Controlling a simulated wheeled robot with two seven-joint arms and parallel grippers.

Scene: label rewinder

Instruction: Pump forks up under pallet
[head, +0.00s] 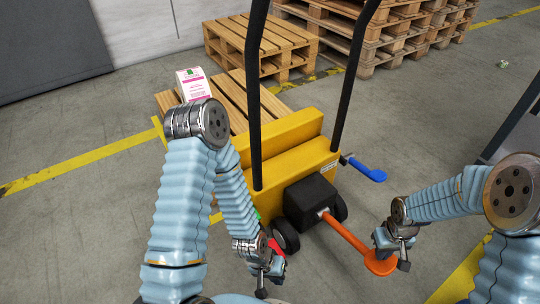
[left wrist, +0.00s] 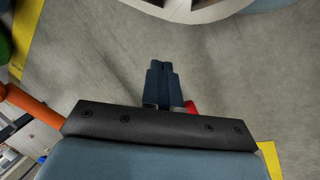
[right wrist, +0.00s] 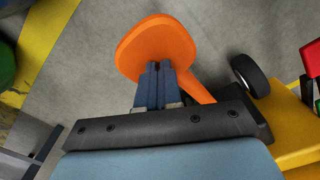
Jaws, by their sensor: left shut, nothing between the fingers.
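A yellow pallet stacker (head: 300,155) with a black handle frame stands at centre, facing a wooden pallet (head: 232,98); its forks are hidden. An orange lever with a broad pedal (head: 381,264) sticks out from its black box (head: 310,196); the pedal also shows in the right wrist view (right wrist: 158,45). A blue pedal (head: 372,174) is on the right. My right gripper (head: 403,263) is shut, its fingers (right wrist: 158,66) over the orange pedal; I cannot tell whether they touch. My left gripper (head: 262,291) is shut and empty, low left of the lever, near a red part (head: 277,246).
A white and pink box (head: 194,85) sits on the pallet's left side. Stacked empty pallets (head: 370,30) stand behind. Yellow floor lines (head: 80,160) cross the grey floor. A dark frame (head: 515,120) is at the right edge.

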